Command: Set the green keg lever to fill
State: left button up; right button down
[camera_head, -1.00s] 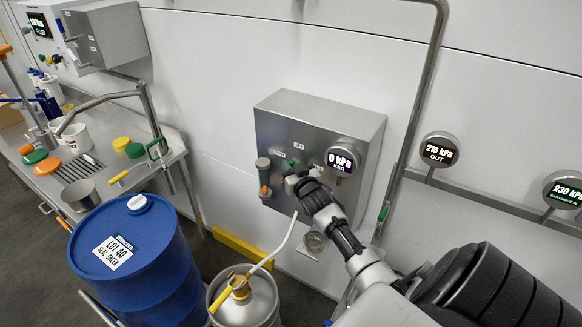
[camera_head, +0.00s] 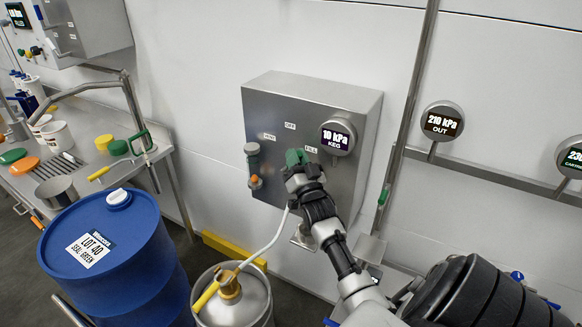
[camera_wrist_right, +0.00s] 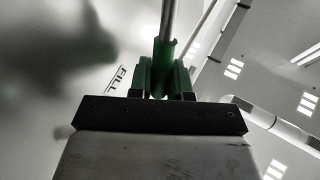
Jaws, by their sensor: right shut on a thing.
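The green keg lever (camera_head: 294,157) is on the front of the grey keg panel (camera_head: 268,105), below the OFF label and close to the FILL label (camera_head: 311,149). The round keg gauge (camera_head: 338,137) reads 10 kPa. My right gripper (camera_head: 298,170) is at the lever and shut on it, hiding much of it in the head view. In the right wrist view the green lever grip (camera_wrist_right: 162,65) sits between the fingers, with FILL lettering to its left. My left gripper is not in view.
A steel keg (camera_head: 240,303) with a yellow-handled coupler and a pale hose stands below the panel. A blue drum (camera_head: 115,255) stands left of it. A metal pipe (camera_head: 410,95) runs up the wall, right of the panel.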

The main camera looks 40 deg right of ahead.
jog(key=shift+s+d+f+m+h+b, duration=0.1)
jog(key=shift+s+f+m+h+b, duration=0.2)
jog(key=shift+m+h+b, duration=0.5)
jog(key=shift+s+d+f+m+h+b, duration=0.1)
jog(key=shift+s+f+m+h+b, duration=0.2)
jog(key=shift+m+h+b, duration=0.4)
jog(key=shift+t, duration=0.3)
jog(key=c, duration=1.1)
grip_release()
jog(key=s+a, duration=0.2)
jog(key=s, duration=0.2)
jog(key=s+a+f+b, duration=0.1)
jog(key=s+a, duration=0.1)
jog(key=s, duration=0.2)
jog(key=s+a+b, duration=0.1)
jog(key=s+a, duration=0.1)
jog(key=s, duration=0.2)
jog(key=shift+s+a+f, duration=0.4)
